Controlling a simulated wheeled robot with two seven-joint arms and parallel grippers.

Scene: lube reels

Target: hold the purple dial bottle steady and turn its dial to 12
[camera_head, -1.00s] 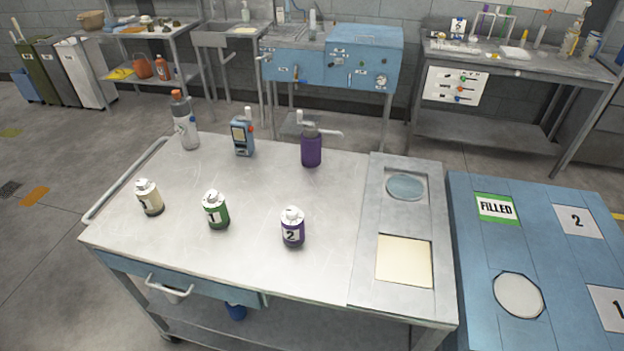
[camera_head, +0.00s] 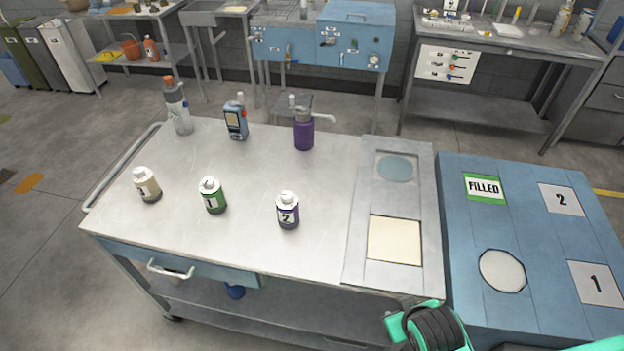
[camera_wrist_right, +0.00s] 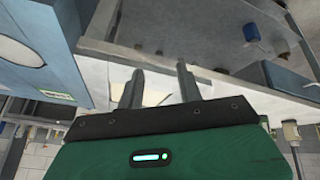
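A small purple bottle (camera_head: 288,212) with a white top and a label reading 2 stands upright at the middle front of the steel cart top. A taller dark purple bottle (camera_head: 304,132) with a grey top stands farther back, by a white spout or handle. Any dial marks are too small to read. My right arm shows at the bottom right of the head view, low beside the cart. In the right wrist view, my right gripper (camera_wrist_right: 160,82) is open, with nothing between its two fingers. My left gripper is not in view.
A blue table (camera_head: 525,235) with FILLED, 2 and 1 signs lies right.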

